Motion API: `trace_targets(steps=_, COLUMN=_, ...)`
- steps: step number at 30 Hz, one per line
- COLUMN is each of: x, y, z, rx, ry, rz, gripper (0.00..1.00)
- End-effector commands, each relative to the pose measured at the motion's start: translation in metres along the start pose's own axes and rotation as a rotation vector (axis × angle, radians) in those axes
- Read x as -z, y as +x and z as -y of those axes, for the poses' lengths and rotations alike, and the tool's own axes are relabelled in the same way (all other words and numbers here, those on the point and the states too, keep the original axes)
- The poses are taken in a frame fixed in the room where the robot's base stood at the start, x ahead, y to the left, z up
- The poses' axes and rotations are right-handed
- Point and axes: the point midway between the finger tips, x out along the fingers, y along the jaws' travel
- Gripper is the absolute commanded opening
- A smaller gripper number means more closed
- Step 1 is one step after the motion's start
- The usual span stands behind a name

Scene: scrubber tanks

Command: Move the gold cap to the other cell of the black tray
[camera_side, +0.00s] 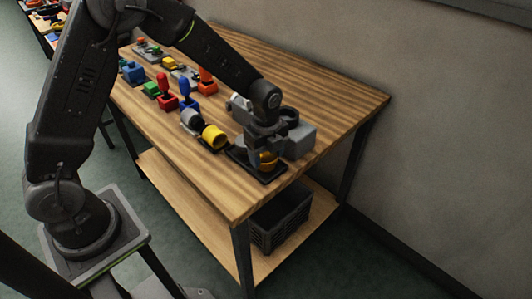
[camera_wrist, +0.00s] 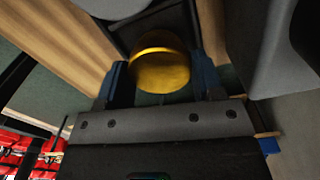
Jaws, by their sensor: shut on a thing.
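The gold cap (camera_side: 268,159) is round and shiny. In the wrist view the gold cap (camera_wrist: 160,65) sits between the two blue-grey fingers of my gripper (camera_wrist: 163,82), which is shut on it. In the side view my gripper (camera_side: 266,150) points down over the black tray (camera_side: 266,178) at the near right end of the table. The cap is low, at the tray; I cannot tell whether it touches the tray floor. My gripper and wrist hide much of the tray. Part of the tray (camera_wrist: 125,25) shows dark beyond the cap in the wrist view.
A grey block-shaped unit (camera_side: 299,140) stands close behind and right of my gripper. Red and blue handled parts (camera_side: 187,92) stand farther left. The right back tabletop (camera_side: 350,100) is clear.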

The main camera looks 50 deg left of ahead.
Motion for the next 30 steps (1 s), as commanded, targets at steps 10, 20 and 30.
trace_targets(steps=10, x=0.0, y=0.003, z=0.0, rx=0.0, ry=0.0, rz=0.0, gripper=0.31)
trace_targets(steps=20, x=0.0, y=0.003, z=0.0, rx=0.0, ry=0.0, rz=0.0, gripper=0.87)
trace_targets(steps=30, x=0.0, y=-0.01, z=0.001, rx=0.005, ry=0.0, rz=0.001, gripper=0.87)
